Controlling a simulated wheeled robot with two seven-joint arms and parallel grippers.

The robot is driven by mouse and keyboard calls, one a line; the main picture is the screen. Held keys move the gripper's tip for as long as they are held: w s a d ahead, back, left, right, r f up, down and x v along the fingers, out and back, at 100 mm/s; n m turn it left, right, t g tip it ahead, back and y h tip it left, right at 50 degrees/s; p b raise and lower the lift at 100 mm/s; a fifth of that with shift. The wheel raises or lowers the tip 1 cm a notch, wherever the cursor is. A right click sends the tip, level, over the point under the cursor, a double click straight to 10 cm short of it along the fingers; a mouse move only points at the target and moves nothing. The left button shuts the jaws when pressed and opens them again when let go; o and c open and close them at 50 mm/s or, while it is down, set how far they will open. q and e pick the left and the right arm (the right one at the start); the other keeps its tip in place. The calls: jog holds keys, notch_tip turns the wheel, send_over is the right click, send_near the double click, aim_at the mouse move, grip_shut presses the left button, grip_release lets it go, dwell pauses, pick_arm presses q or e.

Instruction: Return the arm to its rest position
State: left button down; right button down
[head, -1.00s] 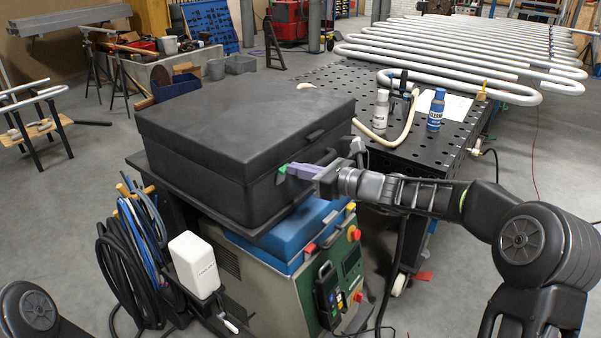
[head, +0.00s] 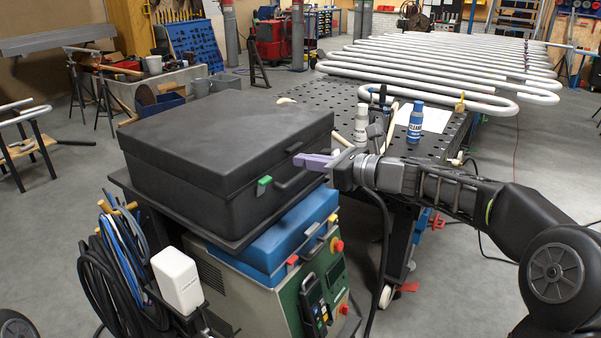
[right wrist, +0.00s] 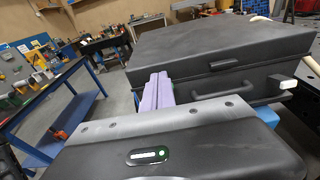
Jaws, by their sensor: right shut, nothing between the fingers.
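My right gripper (head: 300,160) has purple fingers, shut with nothing between them. In the head view it is in front of the upper right end of the black case (head: 215,140), above and to the right of the green latch (head: 264,182). In the right wrist view the purple fingers (right wrist: 158,92) point toward the case (right wrist: 220,45), whose lid is down and whose handle (right wrist: 225,92) shows. Whether the fingers clear the case by much is hard to tell. My right arm reaches in from the right. My left gripper is out of view.
The case rests on a cart above a blue box (head: 285,240). A black perforated table (head: 330,98) behind holds a blue bottle (head: 415,122) and a white bottle (head: 361,125). Silver serpentine coils (head: 450,65) lie beyond. Open floor (head: 510,270) is at the right.

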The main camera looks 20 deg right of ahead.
jog(key=shift+r, duration=0.1)
dwell(0.3)
jog(key=s+d+f+n+g+h, duration=0.1)
jog(key=d+f+n+h, duration=0.2)
jog(key=f, duration=0.6)
jog(key=d+f+n+g+h, duration=0.1)
jog(key=f+n+g+h, duration=0.2)
jog(key=f, duration=0.7)
jog(key=s+a+f+n+g+h, duration=0.15)
jog(key=s+f+n, duration=0.3)
jog(key=f, duration=0.45)
jog(key=s+a+f+n+g, duration=0.15)
jog(key=s+f+n, duration=0.3)
jog(key=f, duration=0.55)
jog(key=s+a+f+n+g, duration=0.1)
jog(key=s+a+f+n, duration=0.2)
jog(key=s, duration=0.7)
jog(key=s+a+f+n+g+y, duration=0.1)
jog(key=s+a+f+n+g, duration=0.1)
jog(key=s+a+f+n, duration=0.2)
jog(key=s+a+f+n+g, duration=0.1)
jog(key=s+a+f+n, duration=0.3)
jog(key=s, duration=1.1)
jog(key=a+f, duration=0.3)
jog(key=f, duration=0.3)
jog(key=shift+s+a+g, duration=0.3)
jog(key=shift+a+g, duration=0.05)
jog(key=shift+g, duration=0.05)
jog(key=c, duration=2.2)
grip_release()
